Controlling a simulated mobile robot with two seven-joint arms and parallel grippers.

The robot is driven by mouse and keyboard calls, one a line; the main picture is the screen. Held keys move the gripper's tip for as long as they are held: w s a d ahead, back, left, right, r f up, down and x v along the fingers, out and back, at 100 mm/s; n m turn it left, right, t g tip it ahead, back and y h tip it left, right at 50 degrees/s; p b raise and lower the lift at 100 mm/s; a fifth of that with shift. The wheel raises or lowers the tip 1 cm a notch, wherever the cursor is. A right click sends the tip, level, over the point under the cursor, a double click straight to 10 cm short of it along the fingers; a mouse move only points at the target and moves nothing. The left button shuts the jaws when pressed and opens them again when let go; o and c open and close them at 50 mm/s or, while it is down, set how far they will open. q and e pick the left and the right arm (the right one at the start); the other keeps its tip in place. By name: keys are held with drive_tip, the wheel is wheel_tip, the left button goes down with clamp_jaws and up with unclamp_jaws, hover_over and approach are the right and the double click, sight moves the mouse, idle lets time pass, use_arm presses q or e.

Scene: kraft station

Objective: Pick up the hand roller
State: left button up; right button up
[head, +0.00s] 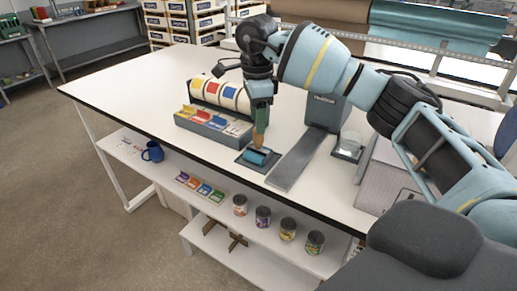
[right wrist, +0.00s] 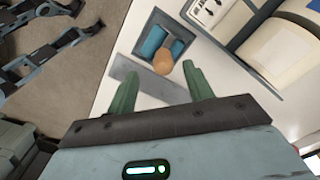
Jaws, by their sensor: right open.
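The hand roller (head: 256,158) has a teal-blue cylinder and a brown wooden handle, and rests in a dark square tray (head: 240,162) on the white worktable. In the right wrist view the roller (right wrist: 155,42) shows its blue part in the tray, with the rounded handle end pointing up toward the camera. My right gripper (right wrist: 160,82) is open and empty, its green fingers on either side of the line to the handle. In the head view the right gripper (head: 262,108) hangs above the handle; whether it touches is unclear. My left gripper is out of view.
A grey device with a long flat plate (head: 298,162) lies right of the tray. A grey box of coloured cards (head: 205,124) and large white rolls (head: 222,93) stand to the left. The table's left end is clear.

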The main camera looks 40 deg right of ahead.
sight(258, 148)
drive_tip(key=shift+w+d+f, duration=0.1)
drive_tip(key=shift+d+f, duration=0.05)
drive_tip(key=shift+f, duration=1.15)
drive_tip(key=shift+w+d+f, duration=0.1)
drive_tip(key=shift+f, duration=1.15)
drive_tip(key=shift+c, duration=0.3)
clamp_jaws()
